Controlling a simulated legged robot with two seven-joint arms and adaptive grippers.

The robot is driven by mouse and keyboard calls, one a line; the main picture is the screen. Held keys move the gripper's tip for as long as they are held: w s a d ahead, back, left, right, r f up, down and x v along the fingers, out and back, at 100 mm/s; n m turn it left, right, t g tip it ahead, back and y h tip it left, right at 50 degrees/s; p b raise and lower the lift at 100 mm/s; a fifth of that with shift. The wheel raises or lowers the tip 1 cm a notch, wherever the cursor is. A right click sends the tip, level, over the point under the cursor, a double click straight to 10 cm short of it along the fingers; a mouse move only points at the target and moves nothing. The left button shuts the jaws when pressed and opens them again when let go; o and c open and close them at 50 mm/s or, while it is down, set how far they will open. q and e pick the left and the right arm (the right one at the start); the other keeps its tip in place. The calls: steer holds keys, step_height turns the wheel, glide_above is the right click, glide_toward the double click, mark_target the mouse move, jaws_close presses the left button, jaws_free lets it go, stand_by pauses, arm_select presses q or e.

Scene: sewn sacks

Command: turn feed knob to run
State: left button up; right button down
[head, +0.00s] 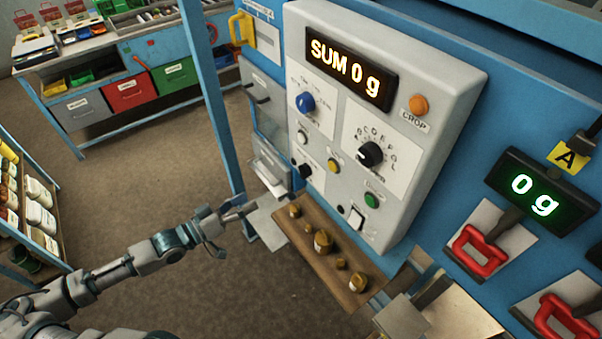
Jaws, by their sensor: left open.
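The pale control panel (450,100) stands on the blue machine and reads "SUM 0 g" on its display (350,73). A blue knob (306,102) with a pointer sits on the left white plate. A larger black knob (371,154) sits on a lettered dial to its right, and a small black knob (305,171) is lower left. The small labels are too blurred to tell which is the feed knob or where run lies. My left gripper (246,221) is open and empty, below and left of the panel, apart from every knob.
A brown shelf (295,240) with several brass weights juts out below the panel. A blue post (207,100) stands left of it. Red handles (480,250) and a "0 g" display (541,192) are at right. Open floor (130,180) lies at left.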

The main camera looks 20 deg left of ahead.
arm_select(q)
steer(key=d, duration=0.1)
steer(key=p, duration=0.3)
glide_toward(300, 173)
steer(key=x, duration=0.9)
steer(key=shift+w+d+f, duration=0.1)
steer(key=shift+w+d, duration=0.05)
steer(key=shift+w, duration=0.15)
arm_select(e)
steer(key=r, duration=0.3)
steer(key=shift+a, duration=0.2)
arm_select(q)
steer(key=c, duration=1.1)
